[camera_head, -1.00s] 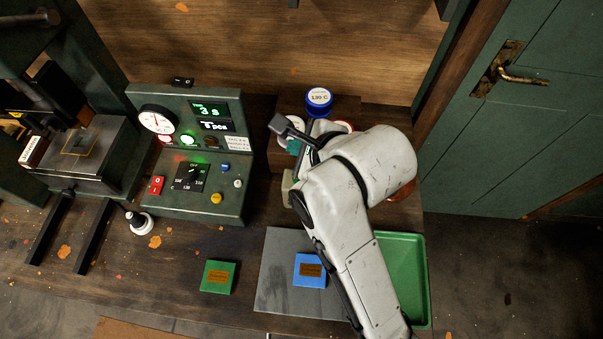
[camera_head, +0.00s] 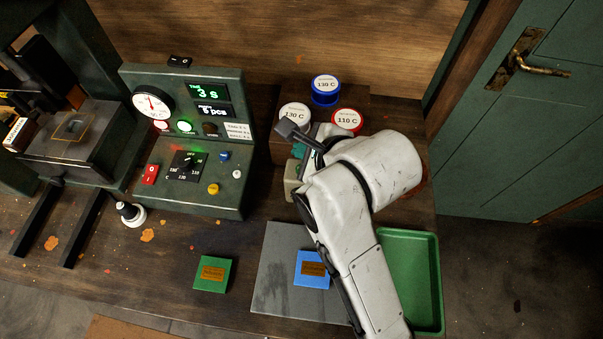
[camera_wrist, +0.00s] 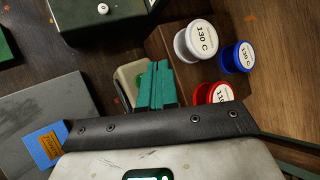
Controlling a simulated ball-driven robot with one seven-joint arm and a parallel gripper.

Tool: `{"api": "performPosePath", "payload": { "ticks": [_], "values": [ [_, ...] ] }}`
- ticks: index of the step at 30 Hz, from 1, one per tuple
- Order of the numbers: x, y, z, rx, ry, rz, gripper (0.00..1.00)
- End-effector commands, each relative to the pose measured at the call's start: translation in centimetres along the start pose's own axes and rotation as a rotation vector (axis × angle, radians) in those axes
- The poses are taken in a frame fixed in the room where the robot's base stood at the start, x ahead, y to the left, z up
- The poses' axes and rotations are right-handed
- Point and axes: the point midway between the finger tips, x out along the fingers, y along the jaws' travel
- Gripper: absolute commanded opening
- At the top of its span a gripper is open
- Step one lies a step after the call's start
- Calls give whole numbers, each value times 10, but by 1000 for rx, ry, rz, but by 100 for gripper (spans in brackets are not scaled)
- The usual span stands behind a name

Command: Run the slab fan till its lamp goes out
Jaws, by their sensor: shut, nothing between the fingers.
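The grey slab (camera_head: 272,270) lies flat on the bench, with a blue box (camera_head: 312,268) on it; its left part also shows in the wrist view (camera_wrist: 30,105). A small cream box (camera_head: 291,180) stands just behind the slab, partly hidden by my arm. My gripper (camera_wrist: 160,68) has teal fingers, closed together and empty. In the wrist view the fingers overlap the right side of the cream box (camera_wrist: 128,76); I cannot tell whether they touch it. My arm hides most of the gripper in the head view. I cannot make out a lamp or fan on the slab.
White (camera_head: 294,116), blue (camera_head: 326,90) and red (camera_head: 347,121) labelled pots stand on a wooden block behind my gripper. A control panel (camera_head: 190,200) and press (camera_head: 70,140) are left. A green box (camera_head: 212,274) lies left of the slab; a green tray (camera_head: 425,270) is right.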

Motion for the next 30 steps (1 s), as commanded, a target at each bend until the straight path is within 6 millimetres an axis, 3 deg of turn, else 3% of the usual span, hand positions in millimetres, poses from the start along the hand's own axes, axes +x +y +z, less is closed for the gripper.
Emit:
{"api": "performPosePath", "payload": {
  "ticks": [9,30],
  "values": [
    [22,16,-16,2,1,0,0],
    [23,16,-17,1,1,0,0]
  ]
}}
